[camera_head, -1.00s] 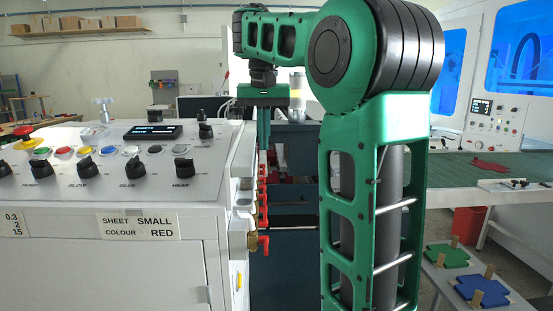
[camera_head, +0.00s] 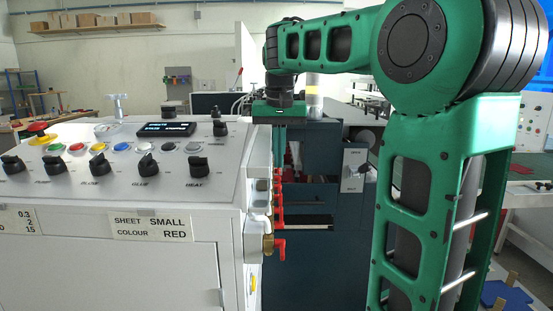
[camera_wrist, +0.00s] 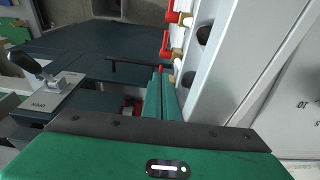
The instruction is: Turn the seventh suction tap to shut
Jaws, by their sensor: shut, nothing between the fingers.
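A row of red-handled suction taps (camera_head: 279,247) runs along the right side of the white machine. In the wrist view, several red handles (camera_wrist: 165,44) on pale and brass bodies show ahead of my fingers. I cannot tell by number which tap is the seventh. My green gripper (camera_head: 279,168) points down beside the row, at its far end in the head view. In the wrist view my gripper (camera_wrist: 160,76) is shut and empty, its tips close to the nearest red handle (camera_wrist: 160,68). Whether they touch is unclear. Taps nearer my palm are hidden by the fingers.
The white machine's panel (camera_head: 120,150) with knobs and buttons stands left of the taps. A dark cabinet (camera_head: 325,245) stands behind and right. A lever on a plate (camera_wrist: 42,80) lies left in the wrist view. A narrow gap separates machine and cabinet.

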